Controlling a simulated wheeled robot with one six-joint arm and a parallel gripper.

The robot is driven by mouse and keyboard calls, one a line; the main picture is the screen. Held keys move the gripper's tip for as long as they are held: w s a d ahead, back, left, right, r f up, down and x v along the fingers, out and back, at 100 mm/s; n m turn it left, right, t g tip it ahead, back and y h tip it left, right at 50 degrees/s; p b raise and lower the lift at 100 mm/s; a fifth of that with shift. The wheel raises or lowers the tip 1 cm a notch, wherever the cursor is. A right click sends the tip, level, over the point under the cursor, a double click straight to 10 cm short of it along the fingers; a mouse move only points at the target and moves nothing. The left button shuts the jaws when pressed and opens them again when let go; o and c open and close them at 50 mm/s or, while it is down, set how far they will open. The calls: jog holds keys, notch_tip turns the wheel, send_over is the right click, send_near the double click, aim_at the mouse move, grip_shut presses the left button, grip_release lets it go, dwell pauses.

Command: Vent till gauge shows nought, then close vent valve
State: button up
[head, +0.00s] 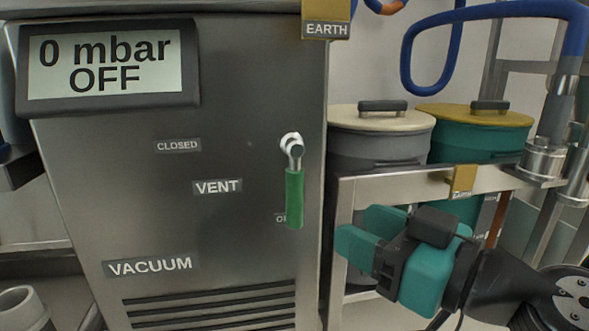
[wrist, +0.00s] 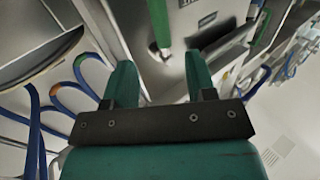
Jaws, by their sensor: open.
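The gauge display (head: 110,64) on the steel cabinet reads "0 mbar OFF". The vent valve's green handle (head: 294,198) hangs straight down from its pivot, partly covering a small label that begins with "O". The "CLOSED" label (head: 178,146) is to the left of the pivot, and the "VENT" label (head: 217,187) is below that. My gripper (head: 361,233) is open and empty to the right of the handle, apart from it. In the wrist view the green handle (wrist: 159,24) shows beyond and between the fingertips of my gripper (wrist: 161,75).
The steel cabinet (head: 240,90) has vent slots low down. To its right, a steel frame rail (head: 400,184) runs in front of a grey drum (head: 375,145) and a teal drum (head: 470,140). A blue hose (head: 407,60) loops above them.

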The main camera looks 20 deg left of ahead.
aim_at(301, 198)
jog(key=p+x, duration=0.4)
jog(key=x, duration=0.1)
jog(key=p+x, duration=0.4)
jog(key=x, duration=0.1)
jog(key=shift+r+p, duration=0.2)
jog(key=shift+p, duration=0.1)
jog(key=shift+w+a+f+p, duration=0.25)
jog(key=shift+w+a+p, duration=0.1)
jog(key=shift+a+p, duration=0.35)
jog(key=shift+c, duration=0.2)
grip_shut()
